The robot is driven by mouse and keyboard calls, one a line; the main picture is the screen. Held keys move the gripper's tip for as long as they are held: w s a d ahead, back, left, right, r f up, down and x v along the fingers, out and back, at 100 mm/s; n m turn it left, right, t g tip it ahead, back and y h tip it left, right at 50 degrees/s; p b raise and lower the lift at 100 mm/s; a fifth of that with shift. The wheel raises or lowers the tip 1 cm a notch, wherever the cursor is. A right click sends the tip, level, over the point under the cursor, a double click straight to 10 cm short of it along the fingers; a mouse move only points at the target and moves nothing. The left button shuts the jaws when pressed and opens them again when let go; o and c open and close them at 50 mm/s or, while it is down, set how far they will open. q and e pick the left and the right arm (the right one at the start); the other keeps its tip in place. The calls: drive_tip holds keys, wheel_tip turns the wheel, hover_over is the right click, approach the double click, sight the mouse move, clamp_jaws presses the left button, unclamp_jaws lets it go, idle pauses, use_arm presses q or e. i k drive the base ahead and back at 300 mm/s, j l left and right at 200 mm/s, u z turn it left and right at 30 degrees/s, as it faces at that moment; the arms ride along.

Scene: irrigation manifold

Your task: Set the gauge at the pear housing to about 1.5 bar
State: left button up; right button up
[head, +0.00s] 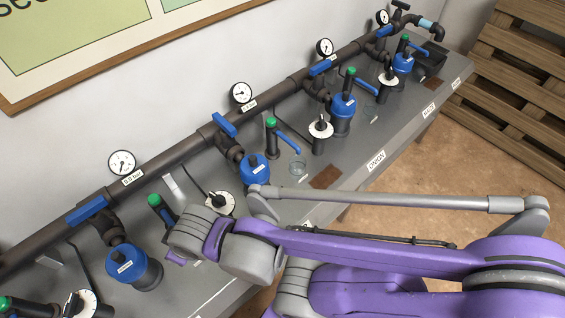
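A row of blue housings stands on the grey bench, each by a round gauge on the dark pipe. I cannot read the word pear on any label. The nearest full station has a gauge (122,163) above a "bar" tag (133,178), a blue housing (133,267), a green-topped post (155,200) and a blue pipe handle (87,210). The gauge needle is too small to read surely. My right arm crosses from the right; its wrist end (195,235) is beside this post and a white dial knob (220,203). Its fingers are hidden. My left gripper is out of view.
More gauges (240,93), housings (343,107) and dial knobs (320,128) crowd the bench to the back right. The front edge carries labels, one reading ONION (376,160). Wooden pallets (520,70) stand at right.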

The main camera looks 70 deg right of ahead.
sight(218, 200)
drive_tip(key=z, duration=2.15)
